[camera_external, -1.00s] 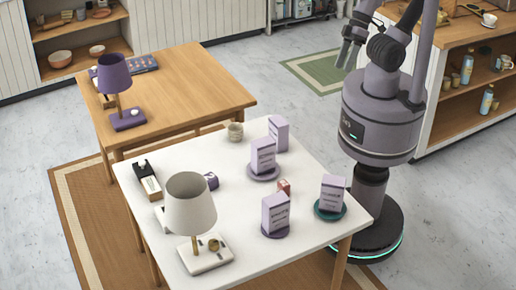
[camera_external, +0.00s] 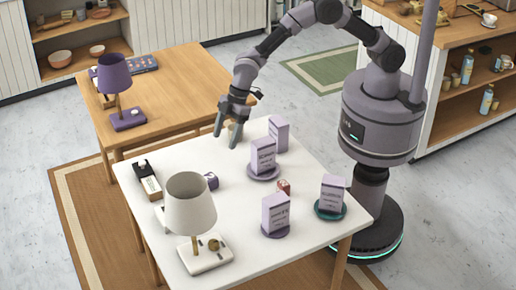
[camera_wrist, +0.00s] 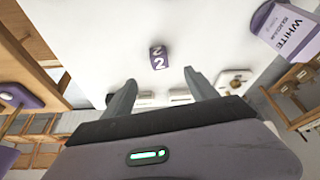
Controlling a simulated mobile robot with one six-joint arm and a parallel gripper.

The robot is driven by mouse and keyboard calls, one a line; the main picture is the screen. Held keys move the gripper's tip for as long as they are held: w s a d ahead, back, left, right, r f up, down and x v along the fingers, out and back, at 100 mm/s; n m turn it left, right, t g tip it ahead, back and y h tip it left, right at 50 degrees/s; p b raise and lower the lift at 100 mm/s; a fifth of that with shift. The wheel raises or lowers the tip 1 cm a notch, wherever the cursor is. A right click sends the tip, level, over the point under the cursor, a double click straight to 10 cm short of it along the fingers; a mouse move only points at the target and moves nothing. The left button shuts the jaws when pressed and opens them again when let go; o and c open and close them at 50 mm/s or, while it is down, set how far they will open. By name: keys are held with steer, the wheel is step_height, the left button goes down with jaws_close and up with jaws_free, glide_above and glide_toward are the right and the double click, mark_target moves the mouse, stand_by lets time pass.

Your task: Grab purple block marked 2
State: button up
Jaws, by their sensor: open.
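The purple block (camera_external: 211,180) sits on the white table, left of the middle. In the wrist view the purple block (camera_wrist: 158,58) shows white 2s on two faces, beyond my fingertips and between their lines. My gripper (camera_external: 226,140) hangs above the far part of the white table, with its fingers pointing down. In the wrist view my gripper (camera_wrist: 159,77) has its two fingers spread with nothing between them. The block is apart from both fingers.
Lilac boxes stand on the white table (camera_external: 312,242), including one on a purple coaster (camera_external: 263,157). A small red block (camera_external: 284,187) lies among them. A white-shaded lamp (camera_external: 190,205) stands at the front left. The wooden table (camera_external: 190,85) is behind.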

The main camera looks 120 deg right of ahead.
steer(key=b, duration=0.3)
glide_toward(214, 175)
steer(key=x, duration=0.5)
steer(key=shift+a, duration=0.1)
steer(key=b+x, duration=0.1)
steer(key=x, duration=0.2)
steer(key=b+x, duration=0.1)
steer(key=shift+s+d+f+b, duration=0.15)
steer(key=shift+d+f+b, duration=0.05)
steer(key=shift+f+b, duration=0.2)
steer(key=shift+f, duration=0.35)
steer(key=shift+r, duration=0.15)
